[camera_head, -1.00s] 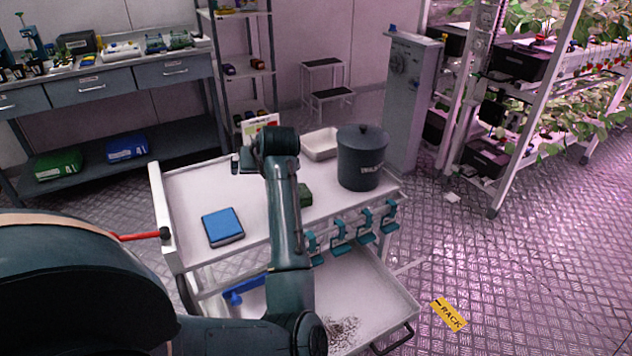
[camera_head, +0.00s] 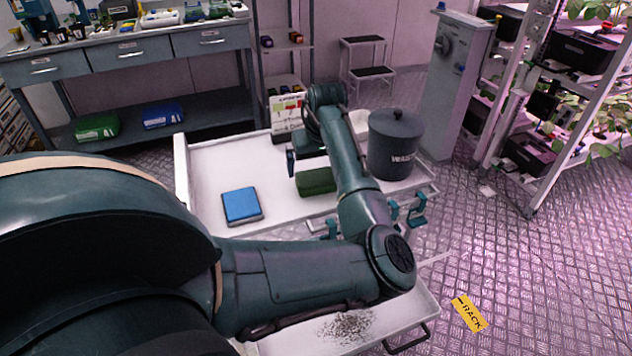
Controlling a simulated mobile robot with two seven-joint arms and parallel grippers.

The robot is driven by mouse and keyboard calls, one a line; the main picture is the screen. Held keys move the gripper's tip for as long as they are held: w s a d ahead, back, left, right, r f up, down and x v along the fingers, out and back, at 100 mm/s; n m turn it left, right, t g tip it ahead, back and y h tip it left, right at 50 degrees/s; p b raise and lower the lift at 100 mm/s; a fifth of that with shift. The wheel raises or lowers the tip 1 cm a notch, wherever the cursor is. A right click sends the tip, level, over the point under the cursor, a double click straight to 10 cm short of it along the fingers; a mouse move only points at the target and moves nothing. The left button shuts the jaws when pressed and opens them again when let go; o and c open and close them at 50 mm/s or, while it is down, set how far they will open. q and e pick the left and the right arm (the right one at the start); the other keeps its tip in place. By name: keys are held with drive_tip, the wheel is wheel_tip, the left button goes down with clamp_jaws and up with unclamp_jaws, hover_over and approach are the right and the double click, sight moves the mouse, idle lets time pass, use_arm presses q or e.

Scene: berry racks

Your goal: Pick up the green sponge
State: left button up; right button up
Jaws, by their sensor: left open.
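The green sponge (camera_head: 315,183) lies on the white top of the cart, left of the dark lidded bin. My forearm covers its right end. My left gripper (camera_head: 307,160) hangs just behind and above the sponge in this view. One finger shows at its left side, and my own wrist partly hides the other. It is open and nothing shows between the fingers. I cannot tell the exact gap between gripper and sponge. My right gripper is not in view.
A blue pad (camera_head: 241,204) lies to the left on the cart top (camera_head: 215,165). A dark lidded bin (camera_head: 394,150) stands close right of my forearm. A small sign (camera_head: 286,115) stands at the cart's back edge. Clips (camera_head: 416,208) hang on the front edge.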

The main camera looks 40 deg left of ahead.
sight(316, 177)
use_arm(q)
drive_tip(key=x, duration=0.5)
drive_tip(key=shift+w+f, duration=0.1)
drive_tip(key=shift+f, duration=0.05)
drive_tip(key=c, duration=0.8)
